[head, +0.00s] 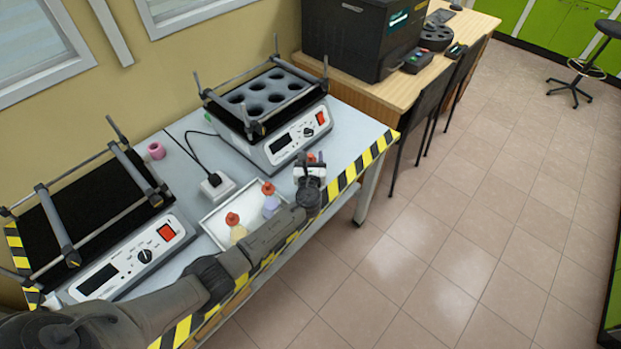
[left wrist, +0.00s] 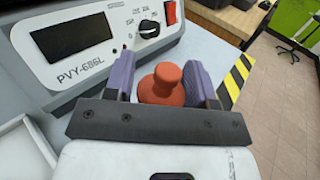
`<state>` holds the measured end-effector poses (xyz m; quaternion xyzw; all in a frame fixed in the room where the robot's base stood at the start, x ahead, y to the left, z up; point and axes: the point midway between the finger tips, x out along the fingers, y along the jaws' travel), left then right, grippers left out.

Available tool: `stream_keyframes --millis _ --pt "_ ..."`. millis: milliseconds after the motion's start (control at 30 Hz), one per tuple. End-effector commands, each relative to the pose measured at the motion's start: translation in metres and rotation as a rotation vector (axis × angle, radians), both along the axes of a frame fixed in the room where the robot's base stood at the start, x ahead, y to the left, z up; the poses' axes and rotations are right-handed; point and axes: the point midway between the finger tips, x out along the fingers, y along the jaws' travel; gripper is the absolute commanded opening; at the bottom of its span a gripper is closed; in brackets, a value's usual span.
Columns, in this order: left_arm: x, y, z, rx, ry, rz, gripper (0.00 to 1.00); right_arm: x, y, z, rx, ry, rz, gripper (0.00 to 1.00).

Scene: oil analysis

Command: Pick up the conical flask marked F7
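My left gripper (head: 313,160) is at the front edge of the bench, just right of the white tray. In the left wrist view its two purple-padded fingers (left wrist: 161,78) stand apart on either side of a red-orange stopper (left wrist: 164,86). A narrow gap shows left of the stopper; whether the fingers touch the vessel below is hidden. Two more red-stoppered flasks stand in the tray, one with yellowish contents (head: 236,229) and one with pale violet contents (head: 270,204). No F7 mark is legible. My right gripper is not in view.
The white tray (head: 212,222) lies between two shaker devices; the rear device (head: 290,143) has a holed rack and is close behind my gripper. The front device (head: 140,258) has a black platform. A power socket (head: 218,187) and pink ring (head: 156,151) are on the bench.

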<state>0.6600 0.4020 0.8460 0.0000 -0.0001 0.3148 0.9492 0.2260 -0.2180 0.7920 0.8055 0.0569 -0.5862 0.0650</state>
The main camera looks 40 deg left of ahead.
Motion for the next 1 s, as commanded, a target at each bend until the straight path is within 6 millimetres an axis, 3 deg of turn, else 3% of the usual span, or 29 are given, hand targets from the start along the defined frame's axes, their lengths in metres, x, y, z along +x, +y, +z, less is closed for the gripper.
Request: stream_keyframes --millis 67,500,833,1000 --pt "0.0 0.0 0.0 0.0 0.0 0.0 0.43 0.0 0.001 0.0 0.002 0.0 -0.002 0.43" --pt "0.0 0.0 0.0 0.0 0.0 0.0 0.01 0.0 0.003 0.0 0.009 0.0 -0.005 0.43" --pt "0.0 0.0 0.002 0.0 -0.001 0.0 0.0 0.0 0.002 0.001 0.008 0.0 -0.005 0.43" --pt "0.0 0.0 0.02 0.001 -0.003 0.0 0.0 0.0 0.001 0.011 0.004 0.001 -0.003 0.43"
